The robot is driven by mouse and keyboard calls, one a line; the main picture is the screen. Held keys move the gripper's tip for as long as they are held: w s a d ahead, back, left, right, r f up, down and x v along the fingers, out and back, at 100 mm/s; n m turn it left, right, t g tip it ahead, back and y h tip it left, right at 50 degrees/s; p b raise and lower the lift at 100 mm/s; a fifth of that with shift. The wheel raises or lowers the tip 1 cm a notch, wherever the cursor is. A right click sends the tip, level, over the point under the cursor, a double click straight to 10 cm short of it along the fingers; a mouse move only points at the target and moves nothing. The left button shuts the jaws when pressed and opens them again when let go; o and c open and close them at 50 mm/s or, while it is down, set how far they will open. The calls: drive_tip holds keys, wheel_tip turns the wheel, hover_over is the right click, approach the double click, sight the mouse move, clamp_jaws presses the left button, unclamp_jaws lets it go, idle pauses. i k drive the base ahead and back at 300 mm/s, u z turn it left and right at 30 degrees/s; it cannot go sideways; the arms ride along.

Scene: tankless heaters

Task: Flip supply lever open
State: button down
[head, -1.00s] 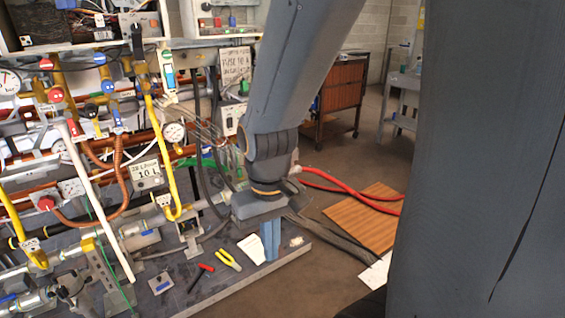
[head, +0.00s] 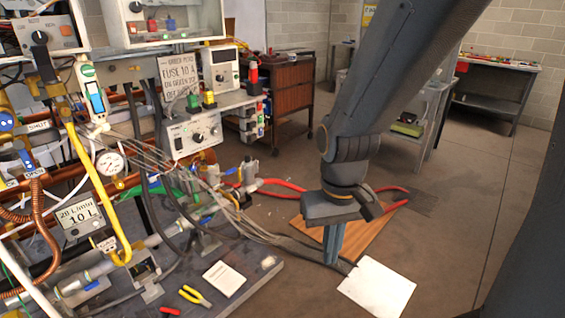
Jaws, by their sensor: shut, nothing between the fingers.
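My gripper (head: 333,256) points down at right of centre, its blue fingers together and empty. It is over the floor side, right of the pipe rig and well apart from it. Several blue handles show on the rig: one by a "SHUT" tag (head: 24,154) at the left, a small one (head: 206,220) near the middle, and one (head: 92,285) low at the left. I cannot tell which is the supply lever, and no label naming it is readable.
A yellow pipe (head: 95,195), a gauge (head: 110,163) and grey cables crowd the rig. Pliers (head: 195,296) and a white card (head: 224,278) lie on the base board. A wooden board (head: 372,232) and white sheet (head: 377,289) lie beyond. Open floor is at right.

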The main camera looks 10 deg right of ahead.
sight(234, 168)
drive_tip(key=z, duration=0.5)
drive_tip(key=i, duration=1.15)
drive_tip(key=u, duration=0.7)
drive_tip(key=i, duration=0.4)
drive_tip(key=z, duration=1.45)
drive_tip(key=k, duration=1.5)
drive_tip(key=u, duration=0.35)
